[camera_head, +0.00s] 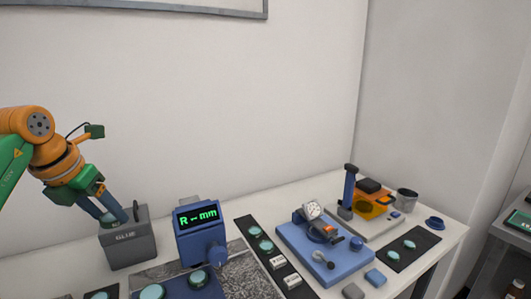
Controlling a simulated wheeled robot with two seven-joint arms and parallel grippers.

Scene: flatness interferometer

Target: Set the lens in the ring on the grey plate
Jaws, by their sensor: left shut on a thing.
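My left gripper (115,216) is at the left, pointing down at the grey box with a label (130,245). It is shut on a pale teal lens (107,222), partly hidden by the fingers and seen small at the near side of the tips. Whether the lens touches the box I cannot tell. A grey plate (385,228) at the right back carries a blue post and an orange part with a round amber window. I cannot make out a ring on it for certain. My right gripper is not in view.
A blue gauge with a green readout (198,232) stands beside the box. Teal discs lie on dark strips (249,221) and on a dark blue block (178,288). A blue base with a dial (346,262) and a grey cup (405,200) stand right.

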